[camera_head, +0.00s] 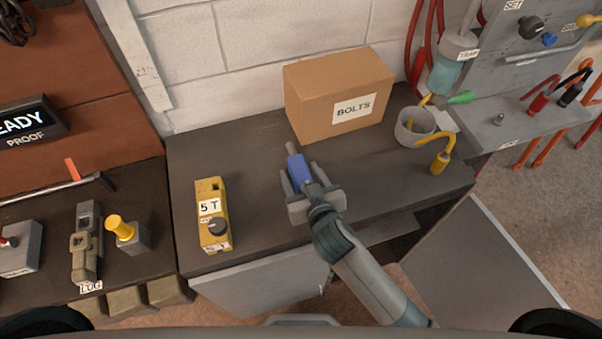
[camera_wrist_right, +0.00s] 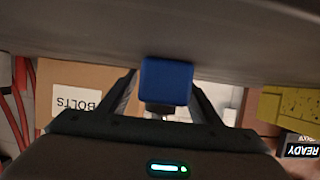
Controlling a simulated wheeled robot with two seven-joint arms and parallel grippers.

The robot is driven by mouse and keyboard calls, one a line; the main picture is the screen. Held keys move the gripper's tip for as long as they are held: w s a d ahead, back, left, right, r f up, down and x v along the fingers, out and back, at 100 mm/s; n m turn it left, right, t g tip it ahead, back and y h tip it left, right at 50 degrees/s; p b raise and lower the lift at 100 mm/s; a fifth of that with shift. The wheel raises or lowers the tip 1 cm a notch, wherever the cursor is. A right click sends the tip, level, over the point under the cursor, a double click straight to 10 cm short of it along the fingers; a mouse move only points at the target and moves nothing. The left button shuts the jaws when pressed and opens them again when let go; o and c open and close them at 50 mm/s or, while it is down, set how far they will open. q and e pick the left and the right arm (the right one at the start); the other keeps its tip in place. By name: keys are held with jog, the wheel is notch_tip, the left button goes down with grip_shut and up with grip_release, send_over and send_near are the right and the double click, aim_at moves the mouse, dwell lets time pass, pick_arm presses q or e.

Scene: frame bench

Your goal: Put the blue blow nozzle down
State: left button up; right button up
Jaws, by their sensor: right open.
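The blue blow nozzle (camera_head: 298,168) is on the dark bench top (camera_head: 258,160), in front of the cardboard box, with its grey tip toward the box. My right gripper (camera_head: 302,178) is open around it, one finger on each side, with a gap showing beside the nozzle. In the right wrist view the blue nozzle (camera_wrist_right: 166,82) sits between the two spread fingers, against the bench surface. My left gripper is not in view.
A cardboard box (camera_head: 315,100) labelled BOLTS stands behind the nozzle. A yellow 5 T unit (camera_head: 212,215) stands to the left. A grey cup (camera_head: 408,133) and a yellow-hosed tool (camera_head: 439,163) are at the right. Bare bench lies between these.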

aim_at(301, 173)
jog(key=shift+c, duration=0.4)
jog(key=c, duration=1.3)
jog(key=shift+r, duration=0.8)
notch_tip(301, 173, up, 2)
jog(key=shift+r+b, duration=0.25)
jog(key=shift+b, duration=0.4)
jog(key=s+d+r+b, duration=0.2)
jog(key=d+r, duration=0.5)
jog(key=d, duration=0.4)
jog(key=shift+d, duration=0.25)
